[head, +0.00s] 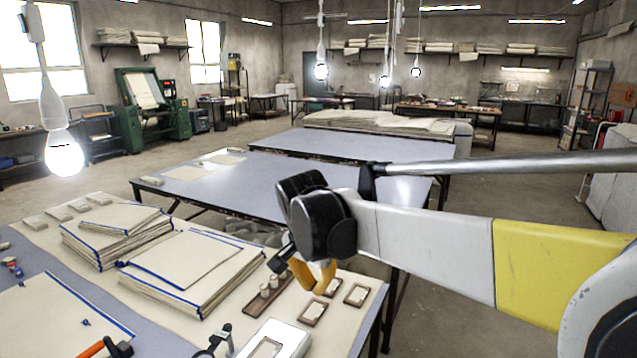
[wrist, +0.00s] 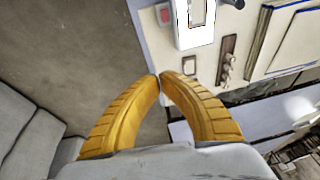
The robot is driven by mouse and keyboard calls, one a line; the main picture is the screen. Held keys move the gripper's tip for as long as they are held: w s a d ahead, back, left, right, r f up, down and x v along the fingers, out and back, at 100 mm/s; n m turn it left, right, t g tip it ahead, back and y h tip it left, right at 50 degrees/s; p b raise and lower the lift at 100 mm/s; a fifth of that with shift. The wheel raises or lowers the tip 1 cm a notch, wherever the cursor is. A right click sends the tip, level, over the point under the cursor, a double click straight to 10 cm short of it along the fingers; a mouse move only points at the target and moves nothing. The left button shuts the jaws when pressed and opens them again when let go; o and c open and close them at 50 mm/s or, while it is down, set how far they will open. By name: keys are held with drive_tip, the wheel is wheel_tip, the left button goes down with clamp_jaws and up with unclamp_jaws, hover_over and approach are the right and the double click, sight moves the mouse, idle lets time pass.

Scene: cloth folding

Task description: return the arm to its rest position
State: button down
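My gripper (head: 322,282) hangs from my white and yellow arm, above the right end of the near worktable in the head view. In the wrist view my gripper (wrist: 160,77) shows two curved yellow fingers with their tips together and nothing between them. The small framed pieces (head: 313,312) lie on the table near it in the head view. In the wrist view the table edge and bare floor lie beyond the fingers. Part of the gripper is hidden behind my dark wrist joint in the head view.
Stacks of cream cloth with blue edges (head: 200,262) lie on the near worktable (head: 372,305). A white device (head: 275,342) stands at its front, also in the wrist view (wrist: 195,38). A larger grey table (head: 270,185) stands behind. A lit bulb (head: 64,152) hangs at left.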

drive_tip(key=s+d+r+n+t, duration=0.2)
drive_tip(key=s+d+n, duration=0.1)
drive_tip(key=s+d, duration=1.05)
drive_tip(key=s+d+f+n+t, duration=0.1)
drive_tip(key=s+d+f+n, duration=0.1)
drive_tip(key=s+d+f, duration=0.3)
drive_tip(key=s+d, duration=0.1)
drive_tip(key=s, duration=0.3)
drive_tip(key=shift+s+d+n+t+y, duration=0.15)
drive_tip(key=shift+d+n+t+y, duration=0.15)
drive_tip(key=shift+n+y, duration=0.1)
